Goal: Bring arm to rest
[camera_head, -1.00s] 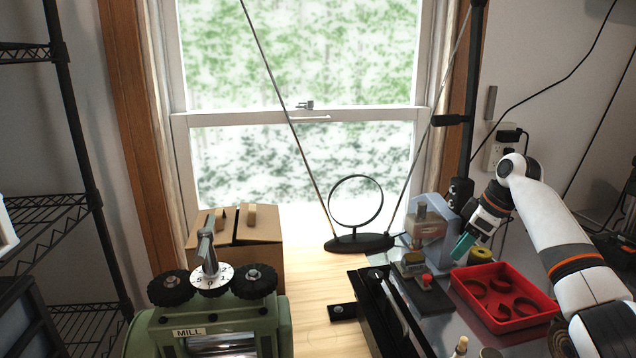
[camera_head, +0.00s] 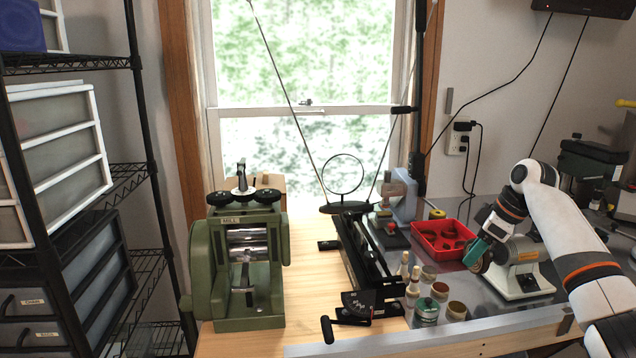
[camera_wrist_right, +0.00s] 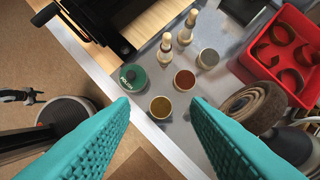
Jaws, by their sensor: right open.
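My right arm comes in from the right, held out over the metal bench top. Its gripper (camera_head: 476,252) has teal fingers and shows right of the red tray (camera_head: 419,247), in front of the bench grinder (camera_head: 522,272). In the right wrist view the two teal fingers (camera_wrist_right: 160,118) stand wide apart with nothing between them. Below and beyond them are a green-lidded jar (camera_wrist_right: 132,78) and small open jars of powder (camera_wrist_right: 160,107). My left gripper is not in view.
The green rolling mill (camera_head: 238,290) stands on the wooden bench, with a black guillotine shear (camera_head: 362,262) beside it. Small bottles and jars crowd the bench's front. A wire shelf with drawers (camera_head: 62,150) stands at left. In the wrist view, the grinder's wheel (camera_wrist_right: 245,103) is close to the right finger.

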